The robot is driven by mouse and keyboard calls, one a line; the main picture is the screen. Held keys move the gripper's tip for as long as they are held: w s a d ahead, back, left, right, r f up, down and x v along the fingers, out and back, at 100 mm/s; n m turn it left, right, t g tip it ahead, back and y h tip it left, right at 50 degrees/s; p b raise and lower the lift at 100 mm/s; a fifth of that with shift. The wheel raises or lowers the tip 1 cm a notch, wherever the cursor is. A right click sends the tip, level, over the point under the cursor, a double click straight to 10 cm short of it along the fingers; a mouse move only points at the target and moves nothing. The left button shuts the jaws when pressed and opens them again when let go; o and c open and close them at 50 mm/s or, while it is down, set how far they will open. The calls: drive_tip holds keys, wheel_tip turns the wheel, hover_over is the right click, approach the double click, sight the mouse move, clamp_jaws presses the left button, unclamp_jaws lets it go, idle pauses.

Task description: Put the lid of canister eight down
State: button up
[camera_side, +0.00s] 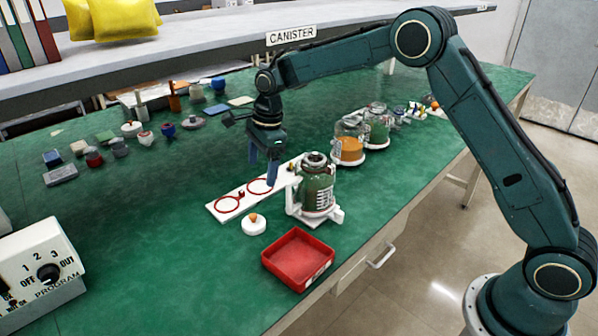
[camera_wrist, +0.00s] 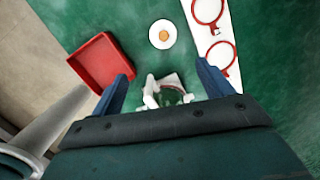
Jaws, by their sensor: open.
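A white round lid (camera_side: 253,224) with an orange knob lies on the green table, left of the front jar and apart from it. The wrist view shows the lid (camera_wrist: 163,34) beyond my fingertips. A glass canister (camera_side: 318,188) with green contents stands upright in a white holder (camera_side: 333,216); I cannot read a number on it. In the wrist view the holder (camera_wrist: 152,88) shows between my fingers, partly hidden by my gripper. My gripper (camera_side: 263,168) is open and empty, pointing down above the white board, behind and left of the canister.
A white board (camera_side: 222,213) with red rings lies beside the canister. A red tray (camera_side: 298,258) is near the front edge. More jars, one with orange contents (camera_side: 349,148), stand behind. Several small items lie at the back left. A white control box (camera_side: 40,265) is at left.

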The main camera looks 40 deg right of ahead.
drive_tip(key=s+d+r+n+t, duration=0.1)
drive_tip(key=s+d+r+n, duration=0.1)
drive_tip(key=s+r+n, duration=0.45)
drive_tip(key=s+d+r+n+t, duration=0.1)
drive_tip(key=s+d+r+n, duration=0.15)
drive_tip(key=s+r, duration=0.75)
drive_tip(key=s+d+f+n+t+h, duration=0.1)
drive_tip(key=s+n, duration=1)
drive_tip(key=s, duration=1.2)
drive_tip(key=shift+d+n+t, duration=0.3)
drive_tip(key=shift+d+t, duration=0.5)
drive_tip(key=shift+d, duration=0.2)
